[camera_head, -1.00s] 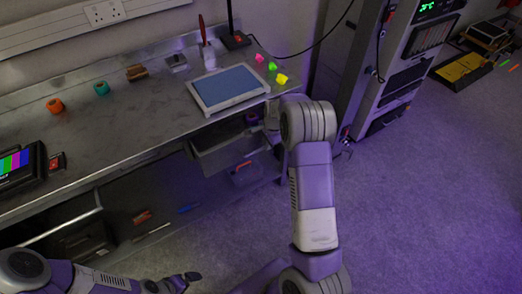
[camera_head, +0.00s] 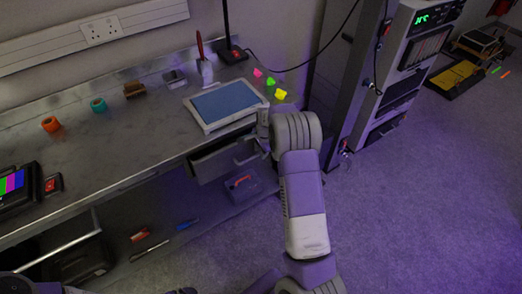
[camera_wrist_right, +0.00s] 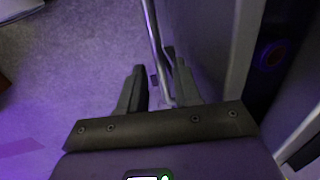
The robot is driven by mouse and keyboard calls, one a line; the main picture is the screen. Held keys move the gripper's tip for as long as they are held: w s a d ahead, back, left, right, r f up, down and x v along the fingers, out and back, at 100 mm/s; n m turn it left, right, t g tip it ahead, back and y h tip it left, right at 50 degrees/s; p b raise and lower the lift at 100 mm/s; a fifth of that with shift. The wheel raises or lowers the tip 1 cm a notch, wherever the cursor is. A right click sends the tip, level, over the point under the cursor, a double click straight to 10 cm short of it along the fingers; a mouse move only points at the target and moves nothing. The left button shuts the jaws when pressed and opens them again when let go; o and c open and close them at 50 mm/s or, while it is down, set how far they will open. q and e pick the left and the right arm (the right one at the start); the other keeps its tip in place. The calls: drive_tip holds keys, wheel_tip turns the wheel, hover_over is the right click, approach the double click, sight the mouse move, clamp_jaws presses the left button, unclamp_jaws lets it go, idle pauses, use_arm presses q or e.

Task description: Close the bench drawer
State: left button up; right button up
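The bench drawer (camera_head: 215,164) is grey and hangs under the right end of the workbench (camera_head: 140,135). It stands partly out, and its inside shows in the right wrist view beyond the drawer front (camera_wrist_right: 206,40). A thin metal bar handle (camera_wrist_right: 155,45) runs along that front. My right gripper (camera_wrist_right: 160,80) is at the handle, with its two dark fingers apart and the bar between them; I cannot tell whether they touch it. In the head view my right wrist hides part of the drawer's right end. Of my left arm only dark bits show at the bottom edge.
A blue-screened tablet (camera_head: 226,103) lies on the bench above the drawer. A toolbox (camera_head: 242,186) with a red handle stands on the lower shelf below. A grey equipment rack (camera_head: 395,85) stands to the right.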

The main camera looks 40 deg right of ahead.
drive_tip(key=shift+s+a+r+p, duration=0.1)
drive_tip(key=shift+s+r+p, duration=0.2)
drive_tip(key=shift+r, duration=0.95)
drive_tip(key=shift+s+d+r+p, duration=0.1)
drive_tip(key=shift+s+r+p, duration=0.2)
drive_tip(key=shift+r, duration=0.9)
drive_tip(key=shift+s+a+r+p, duration=0.15)
drive_tip(key=shift+r+p, duration=0.2)
drive_tip(key=shift+r, duration=0.9)
